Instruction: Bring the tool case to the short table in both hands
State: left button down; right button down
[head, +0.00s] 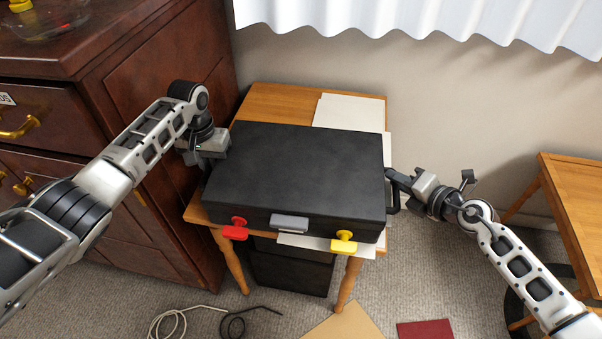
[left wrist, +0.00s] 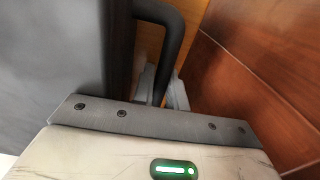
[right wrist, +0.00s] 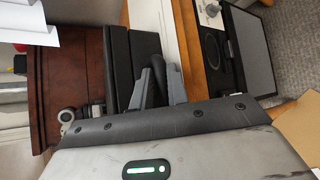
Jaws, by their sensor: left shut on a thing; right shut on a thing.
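The tool case (head: 295,175) is a black box with a grey front latch, a red catch (head: 235,230) and a yellow catch (head: 343,242). It lies flat over a small wooden table (head: 270,97) with white papers on it. My left gripper (head: 215,150) is at the case's left side; in the left wrist view its fingers are shut on the black side handle (left wrist: 165,60). My right gripper (head: 393,188) is shut on the right side handle (head: 392,197); its fingers also show in the right wrist view (right wrist: 157,85). I cannot tell whether the case touches the tabletop.
A dark wooden cabinet (head: 160,75) stands close on the left, near my left arm. Another wooden table (head: 580,185) stands at the right. A cable (head: 180,320), a tan sheet (head: 345,325) and a dark red item (head: 424,329) lie on the carpet in front.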

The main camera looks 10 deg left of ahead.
pick_arm(q)
jog(key=shift+r, duration=0.1)
dwell(0.7)
jog(key=shift+w+r, duration=0.2)
notch_tip(320, 180, up, 5)
jog(key=p, duration=0.5)
jog(key=shift+f, duration=0.1)
dwell(0.9)
